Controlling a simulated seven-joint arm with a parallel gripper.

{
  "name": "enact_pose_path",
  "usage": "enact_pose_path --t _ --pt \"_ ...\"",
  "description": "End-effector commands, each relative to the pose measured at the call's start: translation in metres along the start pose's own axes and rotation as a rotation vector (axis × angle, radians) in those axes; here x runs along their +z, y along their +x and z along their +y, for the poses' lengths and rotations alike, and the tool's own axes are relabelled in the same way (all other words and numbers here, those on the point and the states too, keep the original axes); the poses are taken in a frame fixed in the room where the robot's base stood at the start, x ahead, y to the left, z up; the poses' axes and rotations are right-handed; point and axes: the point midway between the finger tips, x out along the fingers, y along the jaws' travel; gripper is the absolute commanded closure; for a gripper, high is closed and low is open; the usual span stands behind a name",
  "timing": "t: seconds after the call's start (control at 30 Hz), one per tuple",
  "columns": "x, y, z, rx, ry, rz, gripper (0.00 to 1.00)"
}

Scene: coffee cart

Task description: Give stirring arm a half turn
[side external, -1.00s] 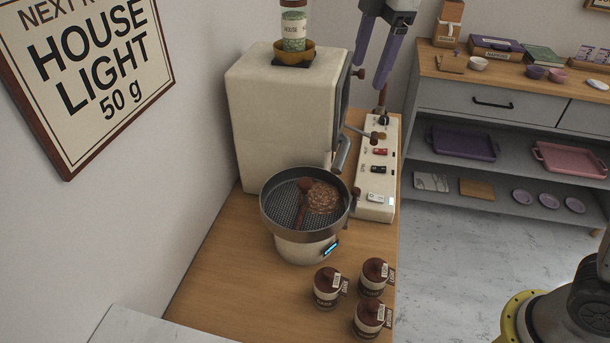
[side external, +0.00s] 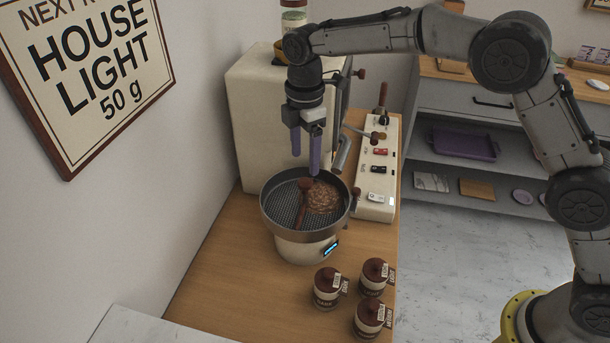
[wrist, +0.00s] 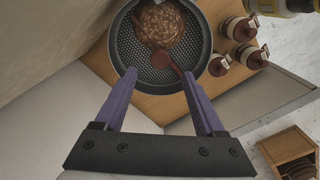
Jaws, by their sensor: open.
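The stirring arm (side external: 303,207) is a brown paddle with a round knob, lying across the perforated cooling tray (side external: 268,224) of the roaster. In the wrist view the stirring arm (wrist: 168,62) reaches from near the tray's middle toward the lower right of the tray (wrist: 122,45). A pile of brown beans (side external: 323,197) lies beside it. My gripper (side external: 305,163) points down above the back part of the tray, open and empty, with purple fingers apart. In the wrist view my gripper (wrist: 160,73) shows its fingers on either side of the stirring arm's end, seemingly above it.
The cream roaster body (side external: 262,125) stands just behind the tray, with a switch panel (side external: 374,185) to its right. Several lidded jars (side external: 326,288) stand in front on the wooden counter (side external: 225,270). The counter left of the tray is clear.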

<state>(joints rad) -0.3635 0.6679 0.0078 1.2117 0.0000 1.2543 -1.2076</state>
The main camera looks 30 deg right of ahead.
Motion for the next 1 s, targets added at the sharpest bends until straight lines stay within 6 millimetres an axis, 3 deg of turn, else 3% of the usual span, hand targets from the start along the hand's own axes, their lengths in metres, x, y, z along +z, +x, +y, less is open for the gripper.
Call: enact_pose_path --t 0.1,0.3,0.77,1.0 --pt "0.001 0.024 -0.001 -0.005 0.0 -0.002 0.28" --pt "0.0 0.051 0.0 -0.002 0.0 -0.001 0.28" --pt "0.0 0.063 0.0 0.0 0.0 0.0 0.28" --pt "0.0 0.062 0.0 0.0 0.001 0.0 0.7"
